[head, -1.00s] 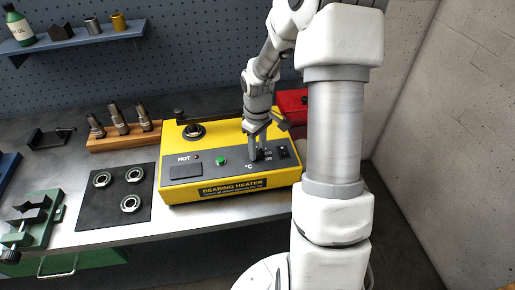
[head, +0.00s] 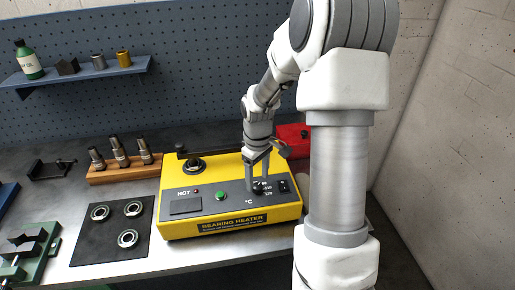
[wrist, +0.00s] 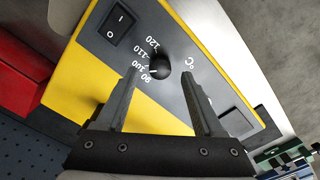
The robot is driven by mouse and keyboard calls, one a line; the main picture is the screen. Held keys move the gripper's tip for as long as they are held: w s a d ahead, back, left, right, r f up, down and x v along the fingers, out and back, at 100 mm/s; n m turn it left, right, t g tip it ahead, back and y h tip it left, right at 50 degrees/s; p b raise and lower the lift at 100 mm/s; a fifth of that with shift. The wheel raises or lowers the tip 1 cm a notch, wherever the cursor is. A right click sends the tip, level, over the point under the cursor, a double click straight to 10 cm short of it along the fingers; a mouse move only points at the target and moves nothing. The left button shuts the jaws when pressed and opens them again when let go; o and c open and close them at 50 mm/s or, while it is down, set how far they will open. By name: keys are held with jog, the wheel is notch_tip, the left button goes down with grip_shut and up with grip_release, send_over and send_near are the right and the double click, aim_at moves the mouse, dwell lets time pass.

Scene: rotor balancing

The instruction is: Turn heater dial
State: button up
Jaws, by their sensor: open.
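The yellow bearing heater (head: 180,225) stands on the bench, with a dark grey control panel on it. Its black dial knob (wrist: 160,63) shows in the wrist view, beside a printed scale with 90, 100, 110 and 120. The knob (head: 258,188) is also partly visible in the head view, under the fingers. My gripper (wrist: 158,70) is open, with one finger on each side of the knob's near side and gaps between. I cannot tell whether either finger touches it. In the head view my gripper (head: 259,178) points down over the panel.
A rocker switch (wrist: 121,25) sits close to the dial. A green button (head: 220,195) and a dark display (head: 186,206) are left of it. A red box (head: 293,138) stands behind. A black mat (head: 98,242) with several bearings and a green vise (head: 35,250) are at left.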

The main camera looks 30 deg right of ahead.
aim_at(257, 186)
notch_tip(257, 186, up, 15)
jog(key=shift+f, duration=0.2)
dwell(0.5)
